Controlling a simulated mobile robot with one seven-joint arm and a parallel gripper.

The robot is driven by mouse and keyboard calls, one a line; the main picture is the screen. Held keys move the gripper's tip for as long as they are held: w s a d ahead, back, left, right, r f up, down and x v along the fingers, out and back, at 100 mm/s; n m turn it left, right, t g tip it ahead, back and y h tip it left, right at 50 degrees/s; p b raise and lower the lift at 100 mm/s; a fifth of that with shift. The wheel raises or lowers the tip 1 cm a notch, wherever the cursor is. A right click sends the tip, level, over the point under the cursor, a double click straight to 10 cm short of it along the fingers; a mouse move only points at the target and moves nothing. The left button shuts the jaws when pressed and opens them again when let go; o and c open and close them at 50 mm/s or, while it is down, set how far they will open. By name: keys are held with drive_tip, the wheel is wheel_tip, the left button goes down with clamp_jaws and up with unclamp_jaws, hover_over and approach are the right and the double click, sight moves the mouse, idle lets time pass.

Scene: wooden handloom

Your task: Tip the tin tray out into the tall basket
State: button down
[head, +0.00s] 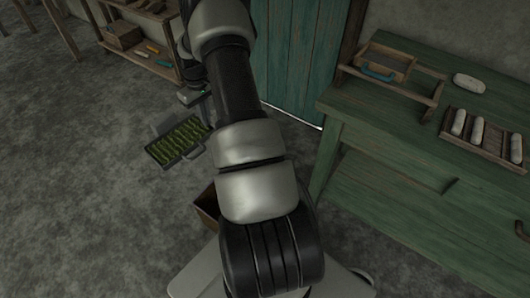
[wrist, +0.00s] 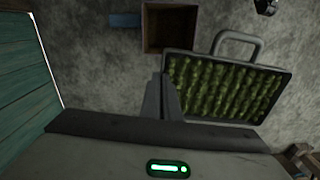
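The tin tray (head: 190,153) is grey, with a loop handle and rows of green pieces in it. It also shows at the right of the wrist view (wrist: 286,95), roughly level and still full. My gripper (wrist: 167,88) has its fingers close together at the tray's left edge and looks shut on it; the exact contact is hidden. A brown, square, open-topped box (head: 205,207), which looks like the tall basket, stands partly behind my arm. It shows at the top of the wrist view (wrist: 169,46), beyond the tray and to its left, with a dark inside.
A green workbench (head: 375,125) stands on the right, with a wooden rack and a tray of pale rolls (head: 478,132). A teal door (head: 300,50) is behind. A low wooden shelf (head: 150,62) stands at the back left. The grey floor at left is clear.

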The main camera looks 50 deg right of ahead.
drive_tip(key=s+d+f+m+b, duration=0.1)
drive_tip(key=s+d+f, duration=0.3)
drive_tip(key=d+f, duration=0.3)
drive_tip(key=s+d+f+b, duration=0.2)
drive_tip(key=s+d+f, duration=0.25)
drive_tip(key=f, duration=0.55)
drive_tip(key=s+d+f+m+b, duration=0.1)
drive_tip(key=s+d+f, duration=0.3)
drive_tip(key=d+f, duration=0.3)
drive_tip(key=shift+w+a+r+g+h+p, duration=1.1)
drive_tip(key=shift+a+r+h+p, duration=0.65)
drive_tip(key=shift+a+r+h, duration=3.6)
drive_tip(key=w+a+f+g+h+b, duration=0.1)
drive_tip(key=w+a+h, duration=0.1)
drive_tip(key=a+h, duration=0.3)
drive_tip(key=w+a+f+g+h+b, duration=0.1)
drive_tip(key=a+h, duration=0.4)
drive_tip(key=a, duration=0.9)
drive_tip(key=shift+w+f+b, duration=0.4)
drive_tip(key=shift+w+b, duration=0.15)
drive_tip(key=shift+b, duration=0.15)
